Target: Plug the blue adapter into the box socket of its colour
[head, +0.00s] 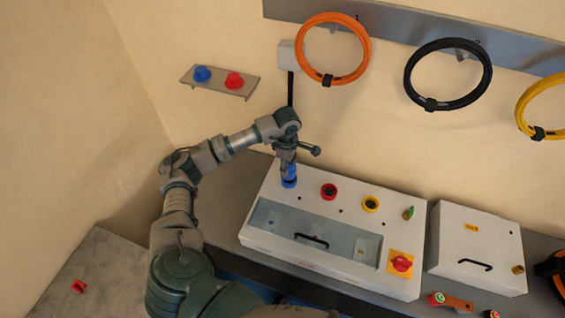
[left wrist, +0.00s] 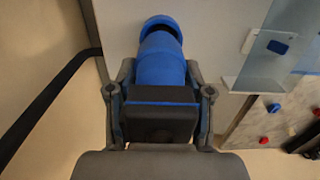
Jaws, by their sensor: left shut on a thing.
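My left gripper (head: 288,163) is over the back left of the white box (head: 265,190) and points down at it. It is shut on the blue adapter (left wrist: 160,68), which also shows as a small blue piece below the fingers in the head view. The blue socket (head: 289,183) is a ring on the box top, directly under the adapter. In the left wrist view the adapter's end lies against or just over the blue socket ring (left wrist: 161,21), with a dark opening partly visible. I cannot tell how deep it sits. My right gripper is not in view.
Red (head: 328,191) and yellow (head: 371,204) sockets sit right of the blue one. A wall shelf (head: 221,83) holds a blue and a red piece. Orange, black and yellow coils hang on the wall rail. A smaller white box (head: 476,245) stands at right.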

